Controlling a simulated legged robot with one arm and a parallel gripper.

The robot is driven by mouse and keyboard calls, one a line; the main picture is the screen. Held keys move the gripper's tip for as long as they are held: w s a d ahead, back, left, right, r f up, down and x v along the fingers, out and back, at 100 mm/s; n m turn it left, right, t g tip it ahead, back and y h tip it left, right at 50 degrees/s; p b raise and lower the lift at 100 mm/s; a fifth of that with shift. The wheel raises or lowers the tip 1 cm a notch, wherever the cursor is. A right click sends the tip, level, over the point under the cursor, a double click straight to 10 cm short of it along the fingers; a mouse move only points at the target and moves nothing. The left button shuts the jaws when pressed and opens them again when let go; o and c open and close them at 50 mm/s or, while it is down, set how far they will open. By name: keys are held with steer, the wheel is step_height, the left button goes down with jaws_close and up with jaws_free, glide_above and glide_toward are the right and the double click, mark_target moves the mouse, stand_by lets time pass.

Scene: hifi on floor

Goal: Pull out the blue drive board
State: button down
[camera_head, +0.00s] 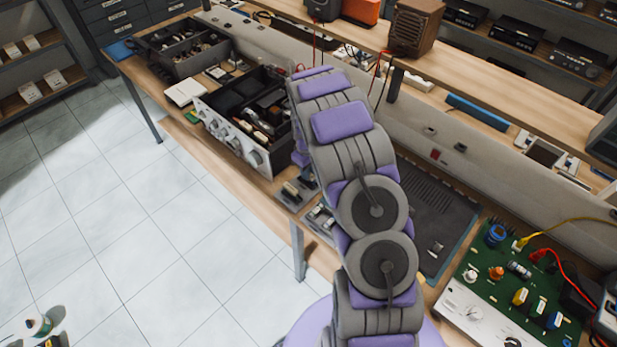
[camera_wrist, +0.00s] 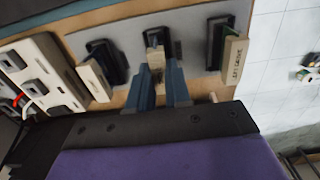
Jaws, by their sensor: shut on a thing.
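In the wrist view my gripper (camera_wrist: 159,82) is shut on the pale front edge of the middle board (camera_wrist: 156,58), one blue-grey finger on each side. This board lines up with the dark middle slot (camera_wrist: 154,37) of a grey base. Most of it is hidden by the fingers, so I cannot tell its colour or how deep it sits. A left board with a cream edge (camera_wrist: 94,80) and a right board with a labelled cream edge (camera_wrist: 234,59) stand beside the outer dark slots. In the head view my arm hides the gripper and the held board.
In the head view, an opened silver-fronted unit (camera_head: 228,137) sits on the wooden bench left of my arm. A green circuit board with cables (camera_head: 497,290) lies at the right. A shelf (camera_head: 470,68) runs along the back.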

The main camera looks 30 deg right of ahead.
steer(key=shift+r, duration=0.2)
stand_by(0.3)
steer(key=shift+r+p, duration=1.05)
steer(key=shift+r, duration=2.55)
